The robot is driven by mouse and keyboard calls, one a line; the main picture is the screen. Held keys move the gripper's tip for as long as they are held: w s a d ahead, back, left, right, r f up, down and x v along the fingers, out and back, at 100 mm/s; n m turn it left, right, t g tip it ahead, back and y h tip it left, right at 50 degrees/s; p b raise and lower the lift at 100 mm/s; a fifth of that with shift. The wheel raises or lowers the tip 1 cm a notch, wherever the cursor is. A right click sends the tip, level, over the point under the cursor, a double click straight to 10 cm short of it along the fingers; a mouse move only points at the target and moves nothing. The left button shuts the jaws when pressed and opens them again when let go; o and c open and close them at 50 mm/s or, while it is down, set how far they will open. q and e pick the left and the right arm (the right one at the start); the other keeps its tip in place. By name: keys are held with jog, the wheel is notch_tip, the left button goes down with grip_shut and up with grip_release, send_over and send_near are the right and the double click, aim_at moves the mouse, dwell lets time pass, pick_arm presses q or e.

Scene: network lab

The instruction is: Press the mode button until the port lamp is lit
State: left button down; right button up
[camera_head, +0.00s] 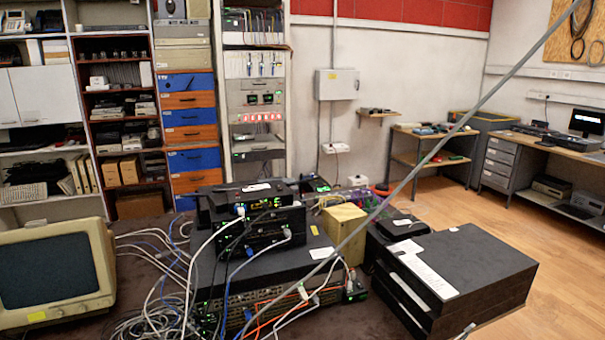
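A stack of black network devices (262,268) stands on the dark table in the middle of the camera_head view, with small green lights and several plugged cables. A smaller black device (258,217) with green lights sits on top of it. I cannot make out the mode button or tell which light is the port lamp; they are too small or hidden. Neither my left gripper nor my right gripper shows in this view.
A beige monitor (54,270) stands at the left beside tangled white cables (150,310). Black boxes (455,275) are stacked at the right, and a yellowish box (343,232) stands between. A thin grey rod (420,165) crosses diagonally in front. Wooden floor (565,270) is clear at the right.

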grip_shut()
dwell(1.4)
